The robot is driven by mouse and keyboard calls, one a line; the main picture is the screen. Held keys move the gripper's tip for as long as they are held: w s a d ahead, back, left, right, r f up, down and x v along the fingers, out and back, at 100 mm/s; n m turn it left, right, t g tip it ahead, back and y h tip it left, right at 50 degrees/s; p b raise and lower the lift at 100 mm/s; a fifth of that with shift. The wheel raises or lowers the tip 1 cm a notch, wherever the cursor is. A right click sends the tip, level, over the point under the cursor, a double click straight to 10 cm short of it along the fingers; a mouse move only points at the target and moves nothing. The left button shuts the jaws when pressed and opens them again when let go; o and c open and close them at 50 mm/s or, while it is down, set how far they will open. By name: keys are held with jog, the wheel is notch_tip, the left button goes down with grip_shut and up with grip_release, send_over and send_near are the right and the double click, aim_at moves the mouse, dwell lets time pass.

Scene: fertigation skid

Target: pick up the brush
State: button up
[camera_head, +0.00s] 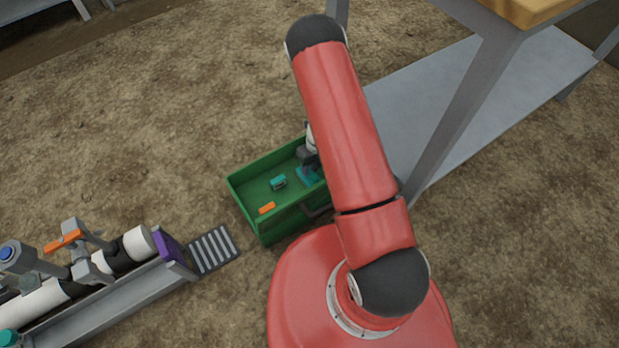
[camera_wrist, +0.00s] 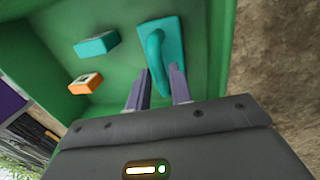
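The brush appears to be the teal flat block with a curved handle (camera_wrist: 174,36), lying in the green crate (camera_wrist: 117,17). In the head view the teal brush (camera_head: 309,176) is partly covered by my gripper (camera_head: 308,160) and arm, at the crate's right side. In the wrist view my gripper (camera_wrist: 160,72) is open, its two fingers apart on either side of the handle's near end. The fingers do not look closed on it; whether they touch it I cannot tell. The brush's underside is hidden.
In the crate also lie a smaller teal block (camera_head: 278,183) and an orange item (camera_head: 267,208). The crate walls stand close around the gripper. A grey table leg (camera_head: 455,110) and low shelf (camera_head: 425,95) are at right; a pipe skid (camera_head: 120,285) and grate (camera_head: 212,250) at left.

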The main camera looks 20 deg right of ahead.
notch_tip(320, 180, down, 2)
jog(key=shift+a+f, duration=0.1)
jog(key=shift+a, duration=0.05)
grip_shut()
jog(key=shift+r, duration=0.25)
notch_tip(320, 180, up, 20)
jog(key=p, duration=0.4)
jog(key=shift+f, duration=0.15)
